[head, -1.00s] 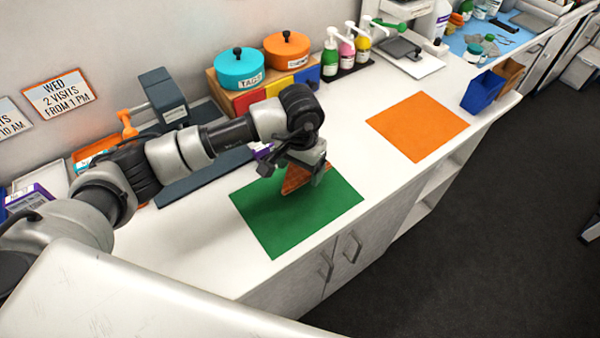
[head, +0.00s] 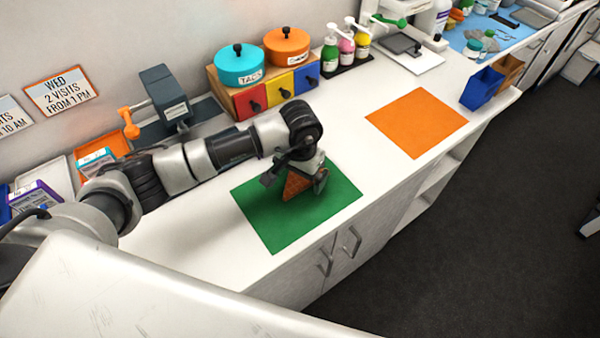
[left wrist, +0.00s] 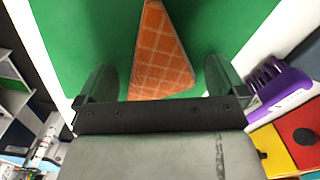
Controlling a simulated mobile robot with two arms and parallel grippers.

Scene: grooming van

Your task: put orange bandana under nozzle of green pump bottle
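The orange bandana (head: 293,187), a folded triangle with a pale check pattern, is at the green mat (head: 262,228), partly hidden by my left gripper in the head view. My left gripper (head: 296,186) is low over the mat with its fingers apart, one on each side of the bandana. In the left wrist view the bandana (left wrist: 160,62) lies between the two fingers, with a narrow gap at each side. The green pump bottle (head: 330,56) stands at the back of the counter, leftmost of three pump bottles. My right gripper is not in view.
Pink (head: 346,48) and yellow (head: 362,44) pump bottles stand beside the green one on a dark tray. A drawer box (head: 278,90) carrying teal and orange pots stands left of them. An orange mat (head: 417,122) lies bare at right; white counter between the mats is clear.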

